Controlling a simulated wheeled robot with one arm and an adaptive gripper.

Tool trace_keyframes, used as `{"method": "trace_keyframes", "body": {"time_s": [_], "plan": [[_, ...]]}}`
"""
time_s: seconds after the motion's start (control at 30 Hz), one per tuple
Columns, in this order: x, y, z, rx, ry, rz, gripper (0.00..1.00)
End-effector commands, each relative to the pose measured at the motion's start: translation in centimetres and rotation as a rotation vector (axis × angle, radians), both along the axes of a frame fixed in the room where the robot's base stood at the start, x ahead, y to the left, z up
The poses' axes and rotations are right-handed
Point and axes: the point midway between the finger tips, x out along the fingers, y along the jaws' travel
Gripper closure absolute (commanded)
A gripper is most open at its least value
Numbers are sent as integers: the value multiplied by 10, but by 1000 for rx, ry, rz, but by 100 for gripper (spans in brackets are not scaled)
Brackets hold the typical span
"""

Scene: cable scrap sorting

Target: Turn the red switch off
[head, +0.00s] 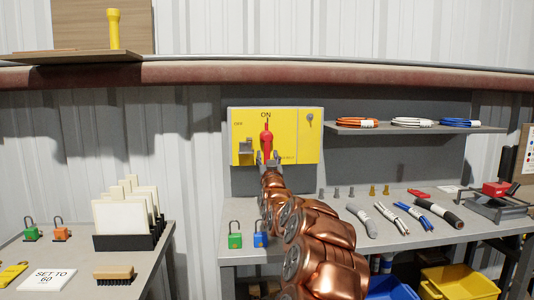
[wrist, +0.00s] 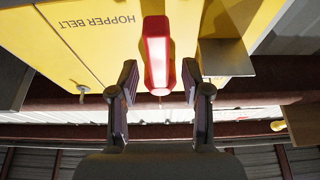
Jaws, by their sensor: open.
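The red switch (head: 266,140) is on a yellow panel (head: 303,140) on the back wall. Its handle stands upright below the word ON, and OFF is printed to the left. My gripper (head: 268,157) is in front of the panel, at the lower part of the handle. In the wrist view, which is upside down, the red switch (wrist: 157,55) lies between the lines of my two open fingers (wrist: 160,84), with a gap on each side. The fingers do not appear to touch it. My gripper hides the switch's base in the head view.
A grey metal bracket (head: 246,147) sticks out of the panel left of the switch. Green (head: 235,240) and blue padlocks (head: 260,238) stand on the bench below. A shelf (head: 420,129) with cable coils is to the right. Cable pieces (head: 391,218) lie on the bench.

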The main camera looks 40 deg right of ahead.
Motion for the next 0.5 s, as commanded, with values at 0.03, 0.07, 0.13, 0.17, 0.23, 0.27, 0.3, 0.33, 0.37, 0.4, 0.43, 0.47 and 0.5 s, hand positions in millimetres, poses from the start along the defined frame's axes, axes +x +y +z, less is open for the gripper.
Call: {"method": "trace_keyframes", "body": {"time_s": [0.03,0.07,0.13,0.17,0.23,0.27,0.3,0.33,0.37,0.4,0.43,0.47,0.5], "plan": [[3,-3,2,-2,0,-2,52],[5,-4,3,-2,-1,-2,52],[8,-9,5,-3,-1,-4,52],[9,-10,6,-3,-1,-4,52],[13,-12,8,-3,-3,-4,52],[14,-14,10,-3,-3,-4,52],[15,-15,11,-4,-3,-4,52],[16,-16,12,-4,-2,-4,52],[17,-16,12,-4,-2,-4,52],[19,-17,12,-2,-1,-4,52],[20,-17,12,-1,0,-4,52],[21,-18,12,0,0,-2,52],[21,-18,12,0,0,-2,52]]}}
